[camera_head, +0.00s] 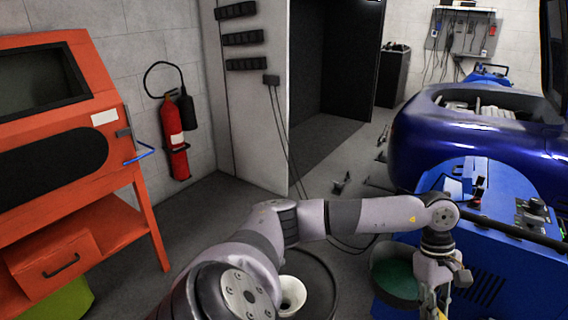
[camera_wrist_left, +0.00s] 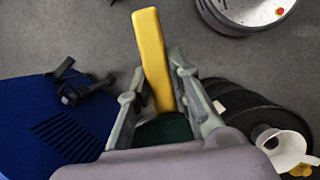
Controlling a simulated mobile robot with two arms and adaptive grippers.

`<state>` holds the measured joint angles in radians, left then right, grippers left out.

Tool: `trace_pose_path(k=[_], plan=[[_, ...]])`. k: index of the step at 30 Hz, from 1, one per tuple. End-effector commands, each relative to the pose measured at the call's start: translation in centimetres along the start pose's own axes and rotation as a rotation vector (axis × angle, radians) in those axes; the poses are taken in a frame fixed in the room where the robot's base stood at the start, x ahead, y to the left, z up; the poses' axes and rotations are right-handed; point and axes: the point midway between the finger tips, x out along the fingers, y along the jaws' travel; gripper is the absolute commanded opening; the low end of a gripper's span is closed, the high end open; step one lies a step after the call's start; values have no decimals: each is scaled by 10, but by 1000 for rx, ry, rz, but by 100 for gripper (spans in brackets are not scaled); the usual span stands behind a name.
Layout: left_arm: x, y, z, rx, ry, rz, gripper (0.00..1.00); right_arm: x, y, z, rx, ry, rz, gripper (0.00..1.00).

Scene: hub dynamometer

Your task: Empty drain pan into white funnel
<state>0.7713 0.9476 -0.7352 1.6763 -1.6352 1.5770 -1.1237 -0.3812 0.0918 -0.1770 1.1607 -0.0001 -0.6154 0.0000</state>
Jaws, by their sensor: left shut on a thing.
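The drain pan (camera_head: 398,277) is a dark round pan with a green inside, at the right in the head view, beside the blue machine. My left gripper (camera_head: 440,288) is at its right side. In the left wrist view my left gripper (camera_wrist_left: 165,95) is shut on a yellow bar (camera_wrist_left: 151,52), which appears to be the pan's handle; part of the green pan (camera_wrist_left: 165,130) shows behind it. The white funnel (camera_head: 291,292) stands on a black drum (camera_head: 322,283), left of the pan and partly hidden by my arm. It also shows in the wrist view (camera_wrist_left: 284,150). My right gripper is not in view.
A blue machine (camera_head: 500,215) and a dark blue car (camera_head: 485,130) stand close on the right. An orange cabinet (camera_head: 70,150) stands at the left, with a fire extinguisher (camera_head: 174,140) on the wall. Cables lie on the grey floor near the drum.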

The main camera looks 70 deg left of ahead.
Motion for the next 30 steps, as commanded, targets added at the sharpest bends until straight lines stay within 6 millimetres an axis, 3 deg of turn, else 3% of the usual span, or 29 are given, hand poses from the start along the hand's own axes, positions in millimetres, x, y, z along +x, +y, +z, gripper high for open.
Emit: trace_pose_path(k=[1,6,21,25,30], plan=[[18,4,-18,-76,0,30,0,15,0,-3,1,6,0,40],[41,19,-64,-324,1,133,0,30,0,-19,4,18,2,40],[90,44,-202,-1001,0,413,0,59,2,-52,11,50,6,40],[93,46,-224,-1107,-1,457,0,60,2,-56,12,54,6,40],[93,47,-238,-1174,-2,484,0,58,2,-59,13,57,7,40]])
